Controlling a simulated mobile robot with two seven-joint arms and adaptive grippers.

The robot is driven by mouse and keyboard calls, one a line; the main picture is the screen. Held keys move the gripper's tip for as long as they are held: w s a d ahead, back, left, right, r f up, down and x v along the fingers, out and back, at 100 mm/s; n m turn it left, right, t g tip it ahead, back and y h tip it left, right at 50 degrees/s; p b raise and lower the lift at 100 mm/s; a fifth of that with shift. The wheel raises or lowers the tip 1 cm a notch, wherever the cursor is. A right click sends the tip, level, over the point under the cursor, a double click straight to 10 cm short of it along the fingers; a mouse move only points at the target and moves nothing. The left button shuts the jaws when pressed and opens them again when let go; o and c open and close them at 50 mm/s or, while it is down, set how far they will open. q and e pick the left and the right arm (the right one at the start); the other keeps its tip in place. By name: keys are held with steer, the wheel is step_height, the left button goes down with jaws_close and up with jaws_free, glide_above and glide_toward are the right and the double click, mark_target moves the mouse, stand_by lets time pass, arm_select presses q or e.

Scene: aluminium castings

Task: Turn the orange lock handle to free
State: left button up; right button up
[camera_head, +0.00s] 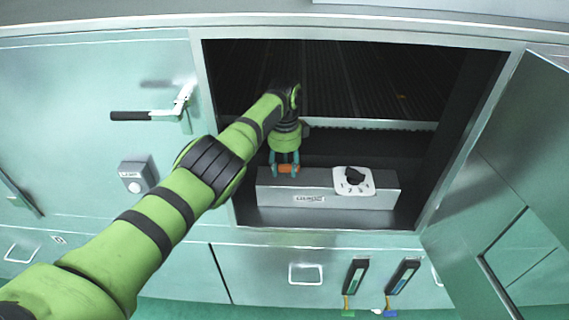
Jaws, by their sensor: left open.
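The orange lock handle (289,169) sits at the top left of a grey metal box (270,195) inside the open cabinet. My left gripper (284,168) points down over the handle, with its teal fingers on either side of it. The fingers are open, and I cannot tell whether they touch the handle. The box carries a label on its front and a white plate with a black knob (354,177) on its right half. My right gripper is not in view.
The cabinet opening's frame (205,110) surrounds my forearm's reach, and its door (515,150) stands open at the right. A black-gripped lever (130,116) and a grey button box (138,175) are on the left panel. Two brushes (354,276) (402,276) hang below.

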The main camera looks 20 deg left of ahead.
arm_select(q)
jaws_close()
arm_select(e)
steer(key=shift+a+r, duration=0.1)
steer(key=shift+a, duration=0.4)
